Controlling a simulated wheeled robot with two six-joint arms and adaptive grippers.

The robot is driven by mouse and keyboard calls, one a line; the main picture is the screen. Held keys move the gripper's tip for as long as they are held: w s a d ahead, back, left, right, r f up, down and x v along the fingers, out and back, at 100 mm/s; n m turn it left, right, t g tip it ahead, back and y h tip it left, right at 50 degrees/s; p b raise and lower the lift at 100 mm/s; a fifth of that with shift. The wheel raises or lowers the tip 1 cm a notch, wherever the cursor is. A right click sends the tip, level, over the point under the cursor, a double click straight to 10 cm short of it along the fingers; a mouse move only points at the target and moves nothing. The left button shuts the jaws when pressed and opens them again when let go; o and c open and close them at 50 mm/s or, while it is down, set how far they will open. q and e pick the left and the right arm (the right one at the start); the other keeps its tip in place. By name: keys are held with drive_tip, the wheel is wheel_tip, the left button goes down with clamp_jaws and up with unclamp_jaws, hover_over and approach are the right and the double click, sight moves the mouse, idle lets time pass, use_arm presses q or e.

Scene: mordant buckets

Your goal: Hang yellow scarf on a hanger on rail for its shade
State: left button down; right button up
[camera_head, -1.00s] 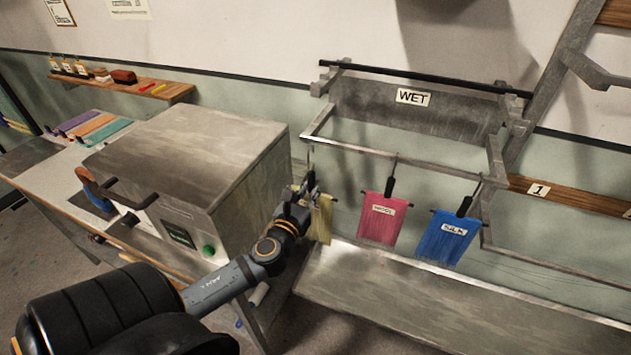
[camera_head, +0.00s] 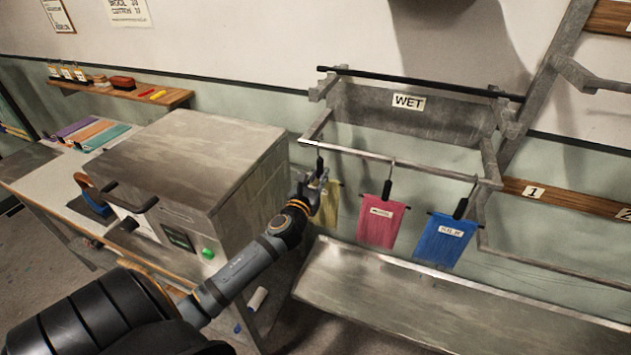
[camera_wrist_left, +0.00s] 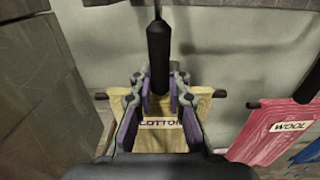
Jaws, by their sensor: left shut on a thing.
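The yellow scarf (camera_head: 328,207) hangs at the left end of the front bar of the WET rack (camera_head: 345,151). In the left wrist view the scarf (camera_wrist_left: 207,102) has a label reading COTTON, partly covered by my fingers. A black hanger grip (camera_wrist_left: 159,55) rises above it, with a thin hook going up. My left gripper (camera_head: 314,183) is at the hanger, and its fingers (camera_wrist_left: 160,100) stand on both sides of the grip's lower part, shut on it. The hook's top is at the bar; I cannot tell whether it still rests there. My right gripper is not in view.
A pink scarf (camera_head: 381,222) labelled WOOL and a blue scarf (camera_head: 446,240) hang to the right on the same bar. A metal trough (camera_head: 400,285) lies below. A grey metal box (camera_head: 190,165) stands close left of my arm. A wooden strip marked 1 (camera_head: 565,201) is at right.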

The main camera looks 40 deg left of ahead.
use_arm(q)
drive_tip(key=shift+w+a, duration=0.1)
drive_tip(key=shift+w, duration=0.35)
drive_tip(key=shift+f+b, duration=0.85)
drive_tip(key=shift+f, duration=0.2)
drive_tip(key=c, duration=1.3)
unclamp_jaws()
drive_tip(key=shift+c, duration=0.2)
drive_tip(key=shift+o, duration=0.6)
drive_tip(key=shift+s, duration=0.1)
drive_tip(key=v, duration=1.2)
